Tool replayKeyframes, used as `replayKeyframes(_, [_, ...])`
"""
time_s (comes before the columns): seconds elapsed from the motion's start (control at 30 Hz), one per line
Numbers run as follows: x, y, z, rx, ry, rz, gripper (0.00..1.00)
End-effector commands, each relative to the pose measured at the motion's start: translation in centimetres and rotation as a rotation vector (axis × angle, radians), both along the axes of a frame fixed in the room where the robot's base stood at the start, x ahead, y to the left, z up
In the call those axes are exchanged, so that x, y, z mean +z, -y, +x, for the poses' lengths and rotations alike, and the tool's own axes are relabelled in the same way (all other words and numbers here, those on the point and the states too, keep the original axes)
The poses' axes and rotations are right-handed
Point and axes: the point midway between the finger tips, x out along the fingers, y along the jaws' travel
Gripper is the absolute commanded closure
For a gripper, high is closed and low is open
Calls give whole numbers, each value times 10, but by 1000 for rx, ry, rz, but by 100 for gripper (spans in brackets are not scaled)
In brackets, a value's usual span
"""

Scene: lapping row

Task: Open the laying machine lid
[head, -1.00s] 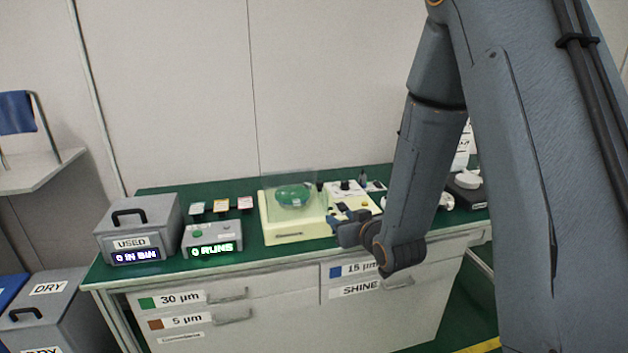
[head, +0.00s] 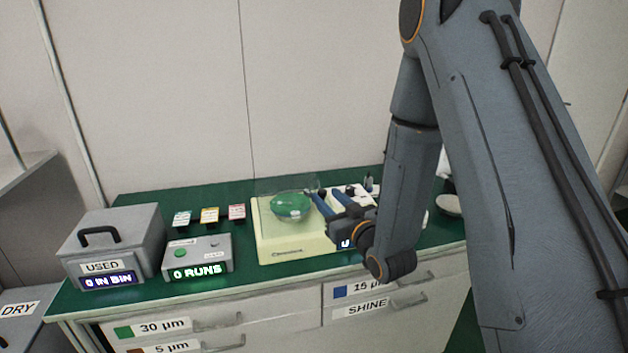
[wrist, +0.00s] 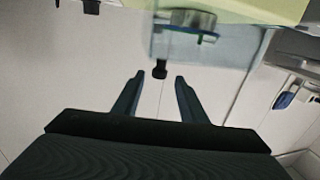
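The lapping machine (head: 290,250) is a cream unit on the green bench top, with a round green disc (head: 290,206) on it. Its clear lid (head: 285,184) shows as a see-through cover over and behind the disc; I cannot tell its exact angle. In the wrist view the clear lid (wrist: 205,52) has a small black knob (wrist: 160,68) at its edge. My gripper (head: 326,197) is at the machine's right side, its fingers apart. In the wrist view my gripper (wrist: 158,76) has the knob just beyond and between its fingertips, with no visible contact.
Left of the machine are a grey run-counter box (head: 197,256), a grey USED bin (head: 112,245) and several small coloured pads (head: 209,216). Drawers (head: 375,292) lie below the bench top. My arm hides much of the right side.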

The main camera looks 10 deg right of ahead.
Motion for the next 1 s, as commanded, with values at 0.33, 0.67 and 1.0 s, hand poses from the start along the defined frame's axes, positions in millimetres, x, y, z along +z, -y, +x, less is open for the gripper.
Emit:
replayKeyframes(0.33, [1,-11,26,4,3,2,61])
replayKeyframes(0.67, [0,-26,67,2,2,1,61])
replayKeyframes(1.0, [0,-27,73,1,2,2,61])
